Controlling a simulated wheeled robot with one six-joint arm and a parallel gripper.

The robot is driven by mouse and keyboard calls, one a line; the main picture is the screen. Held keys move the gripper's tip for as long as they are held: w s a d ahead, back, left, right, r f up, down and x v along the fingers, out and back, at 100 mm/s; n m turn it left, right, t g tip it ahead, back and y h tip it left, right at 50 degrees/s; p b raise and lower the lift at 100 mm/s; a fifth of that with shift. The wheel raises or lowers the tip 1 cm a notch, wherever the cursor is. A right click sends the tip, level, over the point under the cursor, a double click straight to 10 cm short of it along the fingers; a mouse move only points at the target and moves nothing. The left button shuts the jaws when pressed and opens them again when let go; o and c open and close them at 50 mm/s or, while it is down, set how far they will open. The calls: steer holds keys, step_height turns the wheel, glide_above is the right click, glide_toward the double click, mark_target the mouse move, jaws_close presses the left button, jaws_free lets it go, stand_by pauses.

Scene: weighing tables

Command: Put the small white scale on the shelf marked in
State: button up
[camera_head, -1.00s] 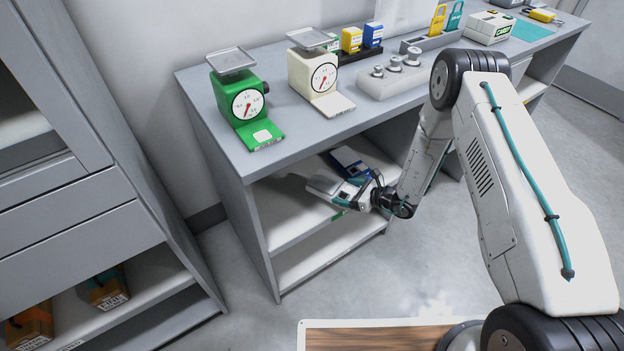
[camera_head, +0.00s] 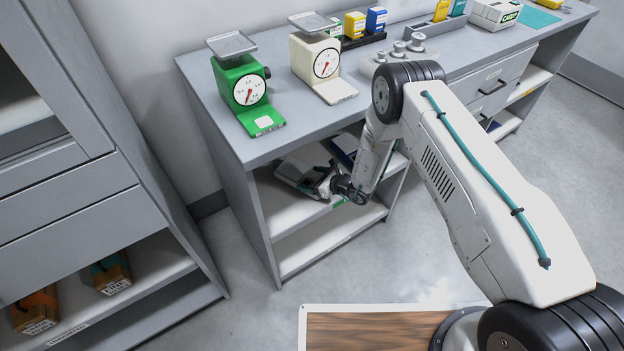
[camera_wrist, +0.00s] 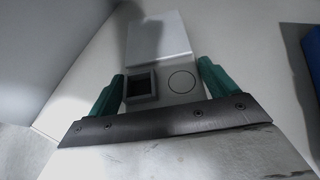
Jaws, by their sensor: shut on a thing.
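The small white scale (camera_head: 298,168) is on or just above the upper shelf board (camera_head: 283,212) under the grey table, at its left end. My gripper (camera_head: 320,184) reaches in from the front and is shut on the scale. In the wrist view the scale (camera_wrist: 165,45) lies between my gripper's teal fingers (camera_wrist: 162,78), with a dark square window and a round outline on its near face. Whether its underside touches the board is hidden. A small green label (camera_head: 338,203) is on the board's front edge; its writing is too small to read.
A blue item (camera_head: 345,146) lies on the same board to the right of the scale; its edge also shows in the wrist view (camera_wrist: 313,48). The table's left side panel (camera_head: 247,205) is close on the left. A green scale (camera_head: 240,85) and a cream scale (camera_head: 317,62) stand on top.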

steer(key=shift+f, duration=0.2)
steer(key=o, duration=1.1)
steer(key=shift+c, duration=0.2)
steer(key=shift+r, duration=0.15)
steer(key=v, duration=1.2)
